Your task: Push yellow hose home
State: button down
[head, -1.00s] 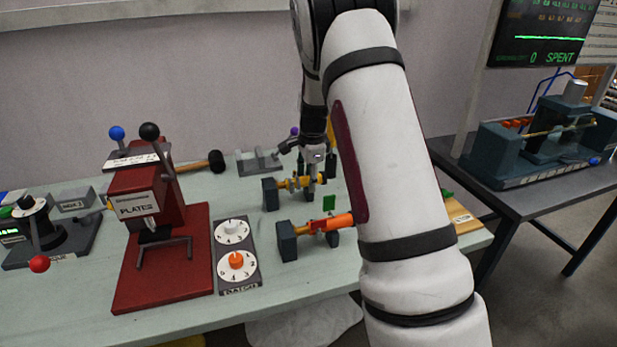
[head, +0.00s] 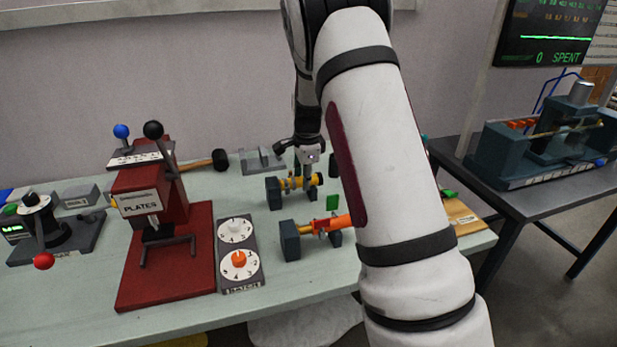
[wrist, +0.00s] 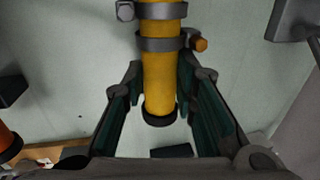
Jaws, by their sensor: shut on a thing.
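The yellow hose (wrist: 160,82) runs up the middle of the wrist view, with a dark ring at its near end. Two grey clamp bands (wrist: 160,42) go round it; the nearer has an orange-brown knob at its right. My gripper (wrist: 160,72) is shut on the hose, with one finger on each side. In the head view the yellow hose (head: 316,180) lies on a low dark stand (head: 273,193), and my gripper (head: 307,168) reaches it from above and behind. My gripper and arm partly hide the hose. I cannot tell how far its far end is seated.
A red press (head: 152,210) and a dial panel (head: 238,256) stand to the left. My forearm covers the table's right part.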

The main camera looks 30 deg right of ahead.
jog(key=shift+w+a, duration=0.1)
jog(key=shift+a, duration=0.2)
jog(key=c, duration=1.3)
grip_release()
notch_tip(320, 180, up, 12)
jog(key=s, duration=0.2)
jog(key=shift+s+a+f, duration=0.15)
jog(key=shift+s+a, duration=0.05)
jog(key=shift+a, duration=0.05)
